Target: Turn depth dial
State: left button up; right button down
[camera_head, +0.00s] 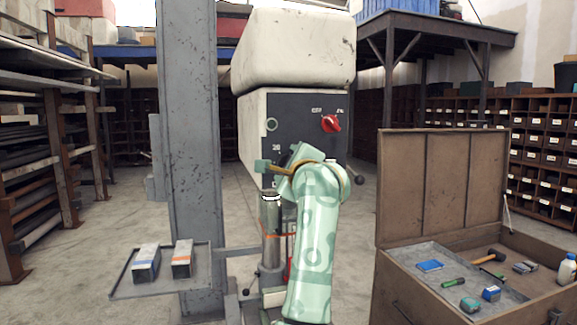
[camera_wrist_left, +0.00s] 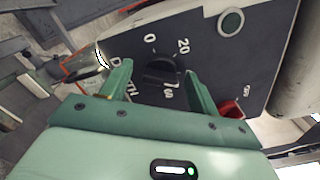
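The depth dial (camera_wrist_left: 162,71) is a black knob on a dark panel, with white marks 0 and 20 around it and part of the word DEPTH. In the left wrist view my left gripper (camera_wrist_left: 158,70) is open, with its two green fingers on either side of the knob and gaps visible. I cannot tell how far the fingertips are from the panel. In the head view my left arm reaches up to the dark control panel (camera_head: 300,108) of the machine, and the wrist hides the dial. My right gripper is not in view.
A red switch (camera_head: 331,123) and a round green button (camera_head: 271,124) sit on the same panel. A grey column (camera_head: 188,120) stands left of the arm, with a small tray (camera_head: 125,290) holding two boxes. An open wooden chest (camera_head: 440,185) with tools stands at right.

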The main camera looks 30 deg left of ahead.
pick_arm(q)
jog(key=v, duration=1.6)
jog(key=shift+d, duration=0.15)
